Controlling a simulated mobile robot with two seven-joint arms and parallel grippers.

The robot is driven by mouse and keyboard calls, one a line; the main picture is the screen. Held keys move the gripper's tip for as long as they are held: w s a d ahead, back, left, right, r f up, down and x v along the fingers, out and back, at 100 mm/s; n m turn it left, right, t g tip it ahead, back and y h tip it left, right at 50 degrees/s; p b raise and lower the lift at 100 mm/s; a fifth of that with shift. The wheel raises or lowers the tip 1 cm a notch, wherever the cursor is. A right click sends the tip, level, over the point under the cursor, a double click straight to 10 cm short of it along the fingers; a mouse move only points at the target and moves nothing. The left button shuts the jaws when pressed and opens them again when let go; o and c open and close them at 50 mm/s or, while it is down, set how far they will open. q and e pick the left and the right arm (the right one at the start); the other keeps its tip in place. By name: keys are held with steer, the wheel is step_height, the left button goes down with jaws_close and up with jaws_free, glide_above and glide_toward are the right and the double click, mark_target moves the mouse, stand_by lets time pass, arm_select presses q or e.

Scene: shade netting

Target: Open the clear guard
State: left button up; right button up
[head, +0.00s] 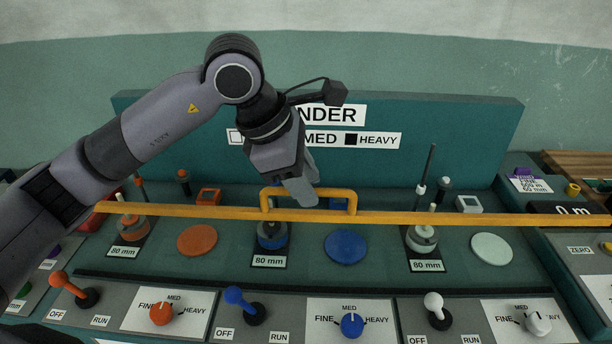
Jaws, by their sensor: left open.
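The guard shows as a long yellow-orange bar (450,218) across the console, with a yellow U-shaped handle (340,193) at its middle. Its clear sheet is too faint to make out. My left gripper (308,196) reaches down from the upper left, with its fingers over the top of the handle in the picture. It is open. The fingers hide part of the handle's top bar, and I cannot tell whether they touch it or straddle it. My right gripper is not in view.
Behind the bar stands a teal back panel (450,130) with labels. Under and before the bar are orange, blue and white stations with round pads (346,247), levers (240,298) and knobs (352,325). A thin black rod (427,170) stands upright right of the handle.

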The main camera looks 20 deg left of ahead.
arm_select(q)
steer(key=shift+w+d+f, duration=0.1)
steer(key=shift+f, duration=0.15)
jaws_close()
steer(key=b, duration=1)
glide_above(310, 263)
steer(key=f, duration=1)
steer(key=shift+s+a+f, duration=0.3)
step_height(310, 263, down, 6)
steer(key=b, duration=0.5)
steer(key=shift+f, duration=0.15)
steer(key=shift+f+b, duration=0.75)
steer(key=shift+b, duration=0.1)
jaws_free()
steer(key=shift+r, duration=0.1)
